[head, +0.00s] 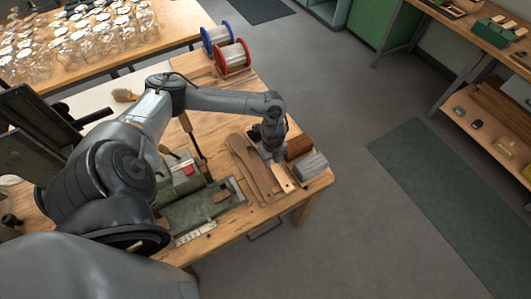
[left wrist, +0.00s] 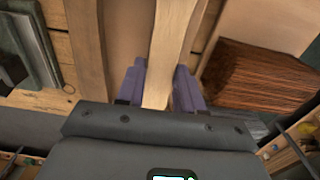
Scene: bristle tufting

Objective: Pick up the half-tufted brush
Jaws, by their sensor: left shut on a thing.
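My left gripper (head: 274,157) is at the front right of the wooden workbench, pointing down. In the left wrist view, its purple fingers (left wrist: 160,88) sit on both sides of a pale wooden handle (left wrist: 172,35) and are shut on it. This looks like the half-tufted brush; its pale wood (head: 284,180) also shows just below the gripper in the head view. Whether it carries bristles cannot be seen. I cannot tell whether it still touches the bench. My right gripper is not in view.
Darker wooden brush bodies (head: 247,163) lie just left of the gripper. A brown bristle bundle (head: 299,146) and a grey block (head: 311,166) stand close on its right. A green fixture (head: 205,207) lies to the left. Red and blue spools (head: 233,56) stand at the back.

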